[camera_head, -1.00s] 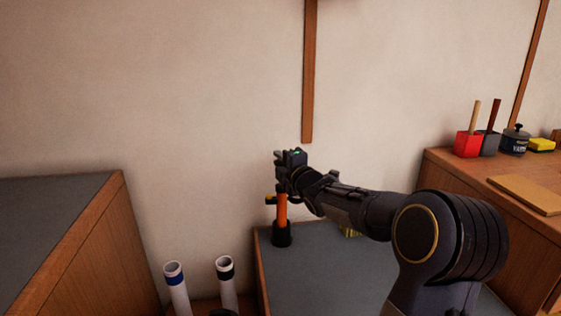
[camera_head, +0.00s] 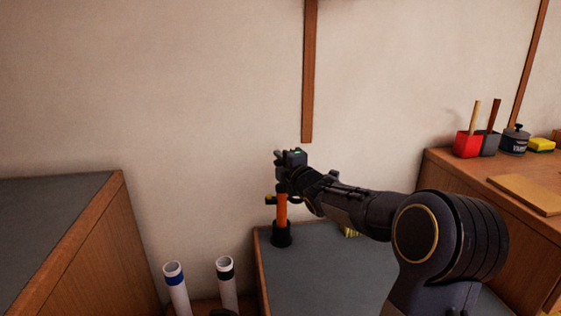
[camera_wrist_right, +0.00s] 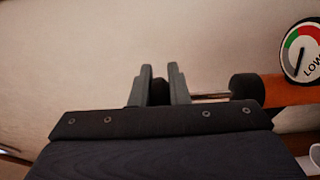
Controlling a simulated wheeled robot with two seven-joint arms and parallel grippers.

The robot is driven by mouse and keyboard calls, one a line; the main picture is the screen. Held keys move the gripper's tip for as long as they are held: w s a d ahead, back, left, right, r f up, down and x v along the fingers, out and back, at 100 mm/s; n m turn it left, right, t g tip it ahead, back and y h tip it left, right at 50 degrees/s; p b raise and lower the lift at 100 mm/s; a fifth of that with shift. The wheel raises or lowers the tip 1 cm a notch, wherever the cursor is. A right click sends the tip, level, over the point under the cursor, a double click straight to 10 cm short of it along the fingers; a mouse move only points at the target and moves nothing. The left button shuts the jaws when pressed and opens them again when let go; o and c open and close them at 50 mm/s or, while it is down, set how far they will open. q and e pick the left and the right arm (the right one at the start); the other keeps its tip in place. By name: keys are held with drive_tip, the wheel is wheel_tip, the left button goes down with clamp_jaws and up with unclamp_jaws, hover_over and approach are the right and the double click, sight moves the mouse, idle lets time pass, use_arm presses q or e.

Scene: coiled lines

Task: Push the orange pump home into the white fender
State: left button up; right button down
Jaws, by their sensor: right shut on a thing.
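The orange pump (camera_head: 281,210) stands upright with a black foot on the grey bench top. My right gripper (camera_head: 283,163) is at its top. In the right wrist view the right gripper (camera_wrist_right: 158,85) is shut on a black handle, with a bare metal rod running from it to the black cap of the orange pump body (camera_wrist_right: 288,91). Two white tubes, one with a blue band (camera_head: 177,290) and one with a black band (camera_head: 227,288), stand left of the pump. I cannot tell whether either is the white fender. My left gripper is not in view.
A round gauge (camera_wrist_right: 303,50) marked LOW sits beside the pump in the wrist view. The grey bench top (camera_head: 320,275) is mostly clear. A wooden counter at right holds a red pot (camera_head: 467,144), a dark jar (camera_head: 515,142) and a yellow sponge (camera_head: 541,145).

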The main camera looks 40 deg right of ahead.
drive_tip(key=shift+r, duration=0.1)
idle(0.4)
drive_tip(key=shift+r+p, duration=3.2)
drive_tip(key=shift+r, duration=0.95)
